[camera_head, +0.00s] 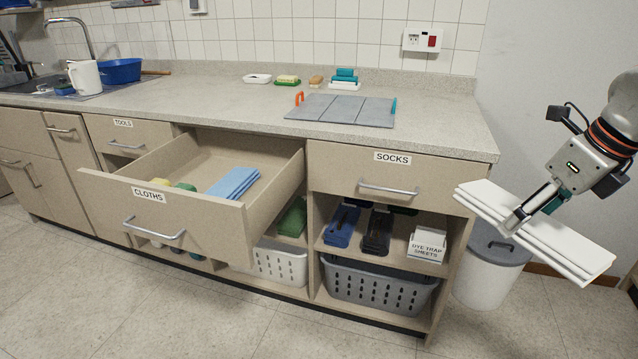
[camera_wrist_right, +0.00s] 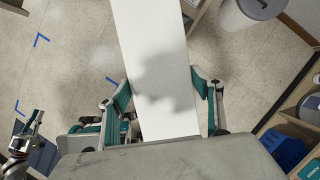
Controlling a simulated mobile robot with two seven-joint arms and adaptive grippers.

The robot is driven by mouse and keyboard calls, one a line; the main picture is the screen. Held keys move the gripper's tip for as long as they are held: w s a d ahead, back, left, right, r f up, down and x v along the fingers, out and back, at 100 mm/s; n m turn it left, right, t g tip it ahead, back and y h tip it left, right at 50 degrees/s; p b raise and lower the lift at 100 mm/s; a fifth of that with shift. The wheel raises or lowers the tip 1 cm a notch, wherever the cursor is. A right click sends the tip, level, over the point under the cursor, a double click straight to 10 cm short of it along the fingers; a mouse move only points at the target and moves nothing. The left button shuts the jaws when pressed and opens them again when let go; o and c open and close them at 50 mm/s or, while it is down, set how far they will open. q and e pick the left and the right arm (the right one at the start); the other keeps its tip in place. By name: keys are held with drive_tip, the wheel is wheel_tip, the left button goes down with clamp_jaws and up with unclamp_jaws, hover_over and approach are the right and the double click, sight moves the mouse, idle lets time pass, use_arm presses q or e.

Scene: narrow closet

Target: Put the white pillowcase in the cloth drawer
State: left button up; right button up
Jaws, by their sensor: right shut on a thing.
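The white pillowcase (camera_head: 570,250) is a long folded stack, held in the air to the right of the counter and tilted down to the right. My right gripper (camera_head: 517,215) is shut on its middle part. In the right wrist view the pillowcase (camera_wrist_right: 155,40) runs between the fingers of that gripper (camera_wrist_right: 162,90). The cloth drawer (camera_head: 205,230), labelled CLOTHS, is pulled out. It holds a folded blue cloth (camera_head: 234,182), with green and yellow items at its left. Much of its floor is bare. My left gripper does not show in the head view.
A grey-lidded white bin (camera_head: 487,275) stands below the pillowcase. The SOCKS drawer (camera_head: 390,178) is shut; shelves under it hold shoes, a white box (camera_head: 427,245) and a grey basket (camera_head: 375,287). A grey folded board (camera_head: 342,109) lies on the counter. The floor in front is clear.

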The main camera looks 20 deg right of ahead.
drive_tip(key=shift+s+a+f+n+y, duration=0.25)
drive_tip(key=shift+a+f+n+y, duration=0.35)
drive_tip(key=shift+f+n, duration=0.45)
